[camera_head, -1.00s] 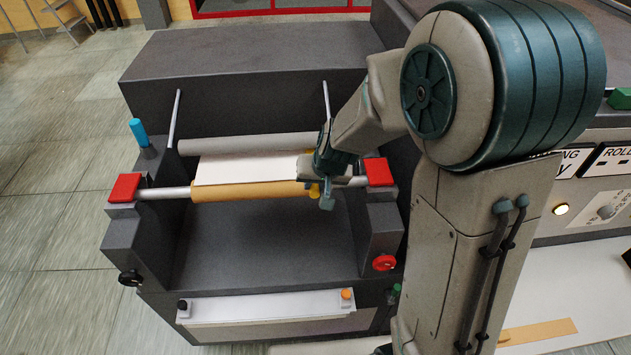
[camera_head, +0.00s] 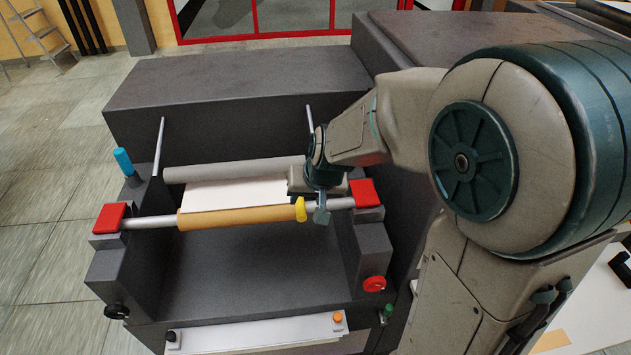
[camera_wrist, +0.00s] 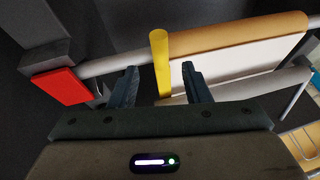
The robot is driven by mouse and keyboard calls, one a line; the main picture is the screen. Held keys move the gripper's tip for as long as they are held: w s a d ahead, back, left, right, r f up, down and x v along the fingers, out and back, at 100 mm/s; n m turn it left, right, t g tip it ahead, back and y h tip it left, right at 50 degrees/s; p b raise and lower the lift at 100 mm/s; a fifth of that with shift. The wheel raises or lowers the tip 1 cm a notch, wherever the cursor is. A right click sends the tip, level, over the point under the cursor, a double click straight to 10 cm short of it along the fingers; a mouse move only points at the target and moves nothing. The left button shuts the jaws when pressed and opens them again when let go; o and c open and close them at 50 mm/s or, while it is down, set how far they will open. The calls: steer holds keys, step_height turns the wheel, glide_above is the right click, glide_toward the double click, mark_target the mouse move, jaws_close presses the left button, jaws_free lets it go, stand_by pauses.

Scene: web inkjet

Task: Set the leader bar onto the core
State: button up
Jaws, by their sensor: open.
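The core is a brown tube (camera_head: 240,216) on a metal shaft between two red blocks in the head view. It also shows at the top of the wrist view (camera_wrist: 235,38). A yellow bar (camera_wrist: 161,60), seemingly the leader bar, crosses the core's end beside the white sheet. Its rounded yellow end (camera_head: 300,209) shows in the head view. My gripper (camera_head: 321,205) is just right of it, above the shaft. In the wrist view my gripper (camera_wrist: 158,72) is open, with a finger on each side of the yellow bar. Contact cannot be told.
A white sheet (camera_head: 235,193) runs between the core and a grey roller (camera_head: 220,169) behind it. Red blocks (camera_head: 109,218) and (camera_head: 366,193) cap the side supports. Two thin upright rods and a blue knob (camera_head: 123,161) stand nearby. The space below the core is open.

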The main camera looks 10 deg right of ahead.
steer(key=v, duration=0.8)
steer(key=s+d+h, duration=0.1)
steer(key=s+d, duration=0.3)
steer(key=s, duration=0.3)
steer(key=s+d+g+h, duration=0.1)
steer(key=s+d, duration=0.2)
steer(key=s, duration=0.4)
steer(key=shift+s+d+f+n, duration=0.3)
steer(key=shift+s+d+f, duration=0.05)
steer(key=shift+f, duration=0.05)
stand_by(0.4)
